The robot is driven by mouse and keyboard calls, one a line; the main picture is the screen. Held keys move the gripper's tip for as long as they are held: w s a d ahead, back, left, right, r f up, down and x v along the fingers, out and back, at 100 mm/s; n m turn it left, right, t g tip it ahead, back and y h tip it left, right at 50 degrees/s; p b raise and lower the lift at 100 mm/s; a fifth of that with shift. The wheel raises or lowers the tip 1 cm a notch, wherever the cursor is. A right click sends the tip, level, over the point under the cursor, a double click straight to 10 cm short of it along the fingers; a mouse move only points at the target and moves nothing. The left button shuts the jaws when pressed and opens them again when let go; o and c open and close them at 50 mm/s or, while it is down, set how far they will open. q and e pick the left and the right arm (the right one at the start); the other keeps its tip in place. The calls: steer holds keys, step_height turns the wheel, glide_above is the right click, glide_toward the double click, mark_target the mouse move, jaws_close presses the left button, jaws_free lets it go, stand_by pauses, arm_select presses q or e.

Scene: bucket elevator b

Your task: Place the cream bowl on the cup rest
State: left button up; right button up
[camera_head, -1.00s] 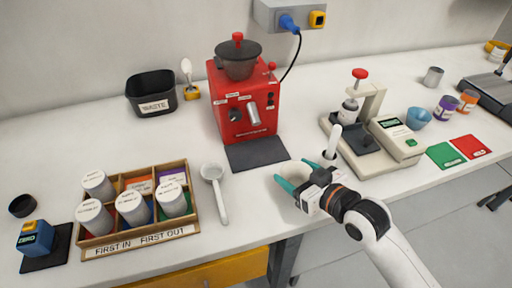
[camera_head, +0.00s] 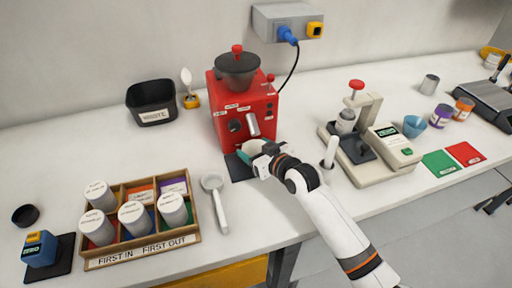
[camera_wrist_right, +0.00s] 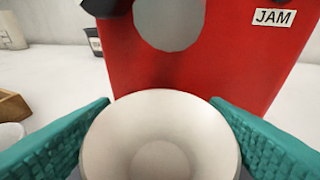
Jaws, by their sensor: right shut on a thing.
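The cream bowl (camera_wrist_right: 160,135) fills the lower middle of the right wrist view, with a teal finger on each side of it. My right gripper (camera_head: 248,154) is shut on it in front of the red machine (camera_head: 243,108). In the head view only part of the bowl (camera_head: 252,147) shows past the gripper. The dark flat pad (camera_head: 237,169) at the machine's foot looks like the cup rest; the gripper and bowl cover much of it. I cannot tell whether the bowl touches it. My left gripper is not in view.
A white scoop (camera_head: 217,200) lies left of my right arm. A wooden rack (camera_head: 140,254) of canisters stands at the left. A cream press (camera_head: 372,150) stands to the right. A black waste bin (camera_head: 152,100) stands at the back left.

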steer(key=shift+r, duration=0.1)
steer(key=shift+d, duration=0.1)
steer(key=o, duration=1.1)
steer(key=shift+f, duration=0.2)
steer(key=shift+c, duration=0.2)
steer(key=shift+r, duration=0.15)
steer(key=v, duration=1.2)
steer(key=shift+b, duration=0.3)
